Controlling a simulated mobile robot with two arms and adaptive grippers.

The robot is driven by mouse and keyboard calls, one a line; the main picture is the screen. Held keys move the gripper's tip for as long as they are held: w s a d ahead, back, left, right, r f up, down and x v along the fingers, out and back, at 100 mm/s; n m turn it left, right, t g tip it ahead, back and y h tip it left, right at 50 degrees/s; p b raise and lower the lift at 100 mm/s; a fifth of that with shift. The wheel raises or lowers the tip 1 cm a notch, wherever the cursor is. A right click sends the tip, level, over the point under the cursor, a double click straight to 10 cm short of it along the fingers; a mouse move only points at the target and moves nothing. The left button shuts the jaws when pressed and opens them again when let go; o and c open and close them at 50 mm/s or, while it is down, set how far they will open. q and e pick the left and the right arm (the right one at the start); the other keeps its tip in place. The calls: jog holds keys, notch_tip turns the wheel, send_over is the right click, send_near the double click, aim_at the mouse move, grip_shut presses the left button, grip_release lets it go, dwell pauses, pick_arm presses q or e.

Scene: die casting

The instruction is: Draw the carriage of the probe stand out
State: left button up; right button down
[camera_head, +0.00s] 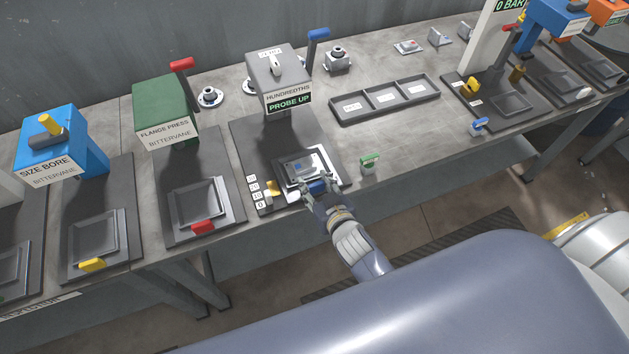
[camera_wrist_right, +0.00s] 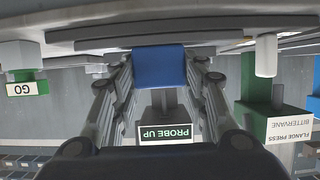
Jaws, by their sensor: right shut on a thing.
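The probe stand (camera_head: 277,75) is a grey unit with a "HUNDREDTHS" label and a "PROBE UP" display, on a dark base plate. Its display also shows upside down in the right wrist view (camera_wrist_right: 166,134). Its carriage (camera_head: 300,172) is a grey tray at the front of the base, with a part lying on it. My right gripper (camera_head: 316,190) is shut on the carriage's blue handle (camera_head: 318,186); the handle fills the space between the fingers in the right wrist view (camera_wrist_right: 159,67). My left gripper is not in view.
A green tag (camera_head: 370,162) stands to the right. The flange press (camera_head: 165,110) and size bore (camera_head: 52,140) stand left. A three-part tray (camera_head: 385,99) lies behind right.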

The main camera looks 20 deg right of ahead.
jog(key=c, duration=0.9)
grip_release()
jog(key=shift+f, duration=0.15)
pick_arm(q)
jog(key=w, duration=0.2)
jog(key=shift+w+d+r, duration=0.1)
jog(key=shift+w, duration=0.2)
pick_arm(e)
jog(key=v, duration=1.2)
